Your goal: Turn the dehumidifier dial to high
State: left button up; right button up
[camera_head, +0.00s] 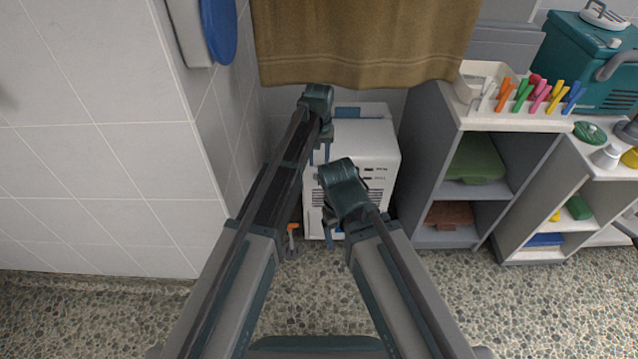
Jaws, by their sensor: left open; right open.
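The white dehumidifier (378,138) stands on the floor between the tiled wall and the grey shelf unit, in the middle of the head view. Small dark labels (374,171) show on the upper right of its front. I cannot make out the dial; my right arm's wrist covers part of the front. My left gripper (320,153) is open, pointing down at the upper left edge of the dehumidifier. My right gripper (331,236) is open and lower, in front of the dehumidifier's lower front. I cannot tell whether either gripper touches it.
A brown towel (365,40) hangs above the dehumidifier. A grey shelf unit (432,135) stands close on its right, with a tray of colourful sticks on top. A tiled wall (110,130) bounds the left. An orange-handled tool (292,236) is near the floor. The front pebbled floor is clear.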

aim_at(319, 176)
pick_arm(q)
notch_tip(319, 176, down, 8)
jog(key=b, duration=0.7)
jog(key=shift+f, duration=0.1)
grip_shut()
